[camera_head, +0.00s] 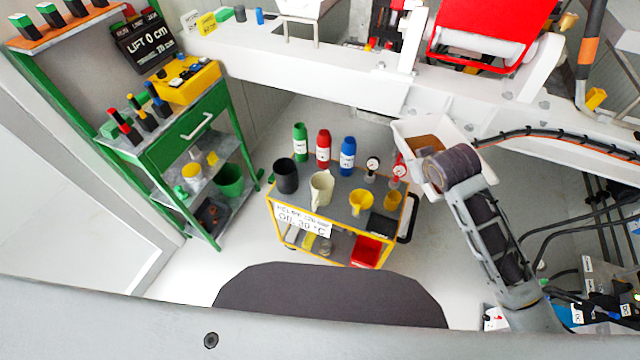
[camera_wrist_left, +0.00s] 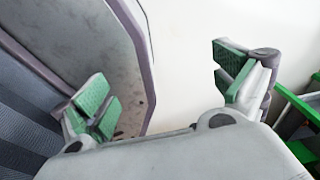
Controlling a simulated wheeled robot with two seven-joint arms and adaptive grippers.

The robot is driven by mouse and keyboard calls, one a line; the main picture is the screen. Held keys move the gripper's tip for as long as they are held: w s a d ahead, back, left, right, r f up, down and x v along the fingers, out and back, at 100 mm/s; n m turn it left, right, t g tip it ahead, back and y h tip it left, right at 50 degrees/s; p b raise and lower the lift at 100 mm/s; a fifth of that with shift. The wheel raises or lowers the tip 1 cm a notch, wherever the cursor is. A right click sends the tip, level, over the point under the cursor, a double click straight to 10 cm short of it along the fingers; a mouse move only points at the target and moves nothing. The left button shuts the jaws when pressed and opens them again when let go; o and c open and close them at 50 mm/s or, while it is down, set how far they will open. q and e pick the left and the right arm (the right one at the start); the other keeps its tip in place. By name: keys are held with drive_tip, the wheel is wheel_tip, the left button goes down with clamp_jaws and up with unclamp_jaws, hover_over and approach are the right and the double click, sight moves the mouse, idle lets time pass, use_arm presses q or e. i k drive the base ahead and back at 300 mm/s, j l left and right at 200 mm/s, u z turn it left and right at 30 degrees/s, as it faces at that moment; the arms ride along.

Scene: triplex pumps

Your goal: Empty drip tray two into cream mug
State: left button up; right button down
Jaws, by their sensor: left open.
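The cream mug (camera_head: 321,188) stands upright on top of the yellow-framed cart in the head view. A white tray (camera_head: 484,178) with brown liquid in it sits below the white pump frame, right of the cart; I cannot read a number on it. My right arm reaches over the tray's right side and hides part of it; its fingers do not show. My left gripper (camera_wrist_left: 160,85) shows only in the left wrist view. Its green-padded fingers are wide apart, with nothing between them.
The cart (camera_head: 273,222) also carries a dark mug (camera_head: 286,175), a yellow mug (camera_head: 361,201), gauges and green, red and blue bottles. A green shelf unit (camera_head: 150,163) stands left. Hoses and cables run at right. Pale floor is clear between shelf and cart.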

sight(322, 183)
drive_tip(key=j, duration=0.55)
drive_tip(key=k+j+z, duration=0.1)
drive_tip(key=j, duration=0.45)
drive_tip(key=k+j, duration=0.1)
drive_tip(key=j, duration=0.45)
